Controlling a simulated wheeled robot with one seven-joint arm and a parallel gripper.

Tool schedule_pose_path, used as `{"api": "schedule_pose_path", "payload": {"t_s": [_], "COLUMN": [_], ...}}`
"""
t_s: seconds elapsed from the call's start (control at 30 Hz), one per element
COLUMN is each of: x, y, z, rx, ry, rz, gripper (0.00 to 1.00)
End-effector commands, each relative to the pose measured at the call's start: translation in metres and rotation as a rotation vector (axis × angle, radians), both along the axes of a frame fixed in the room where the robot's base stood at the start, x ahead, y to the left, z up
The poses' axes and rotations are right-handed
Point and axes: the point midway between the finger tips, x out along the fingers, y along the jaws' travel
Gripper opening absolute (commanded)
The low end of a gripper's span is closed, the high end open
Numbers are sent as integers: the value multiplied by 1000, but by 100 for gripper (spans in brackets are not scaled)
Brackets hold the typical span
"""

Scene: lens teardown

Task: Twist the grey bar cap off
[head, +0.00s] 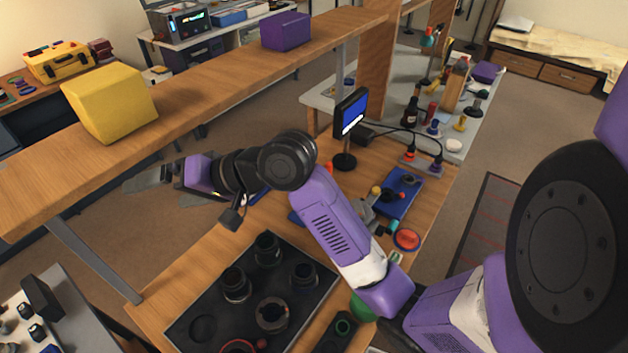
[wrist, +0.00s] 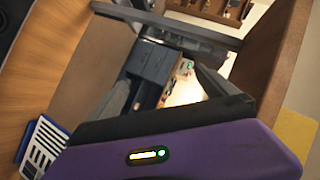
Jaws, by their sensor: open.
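My gripper (head: 165,186) is open and empty in the head view, raised at the left beside the long wooden shelf, away from the black tray (head: 183,334). In the wrist view my open gripper (wrist: 168,92) has nothing between its fingers but distant background. The tray holds several dark round lens parts, among them one at the back (head: 267,247), one at the left (head: 236,283), and one at the right (head: 304,277). A grey-brown ring-shaped part (head: 272,315) sits near the front. I cannot tell which part is the grey bar cap.
The wooden shelf (head: 215,82) carries a yellow box (head: 110,102) and a purple box (head: 286,31). A small screen (head: 351,112) stands on the wooden bench behind the tray. A blue tray (head: 402,205) and a red round dish (head: 407,240) lie right of my arm.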

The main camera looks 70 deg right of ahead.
Motion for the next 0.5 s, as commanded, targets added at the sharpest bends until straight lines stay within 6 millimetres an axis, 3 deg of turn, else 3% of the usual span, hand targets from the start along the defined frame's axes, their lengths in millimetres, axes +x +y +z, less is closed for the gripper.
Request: {"api": "schedule_pose_path", "payload": {"t_s": [0.03, 0.17, 0.27, 0.5], "x": [-7, -37, -72, -195], "y": [-21, -65, -104, -195], "z": [-5, -28, -49, -88], "rx": [-33, -95, -136, -200], "ry": [55, 242, 411, 852], "rz": [0, 2, -19, -130], "gripper": [97, 97, 97, 97]}}
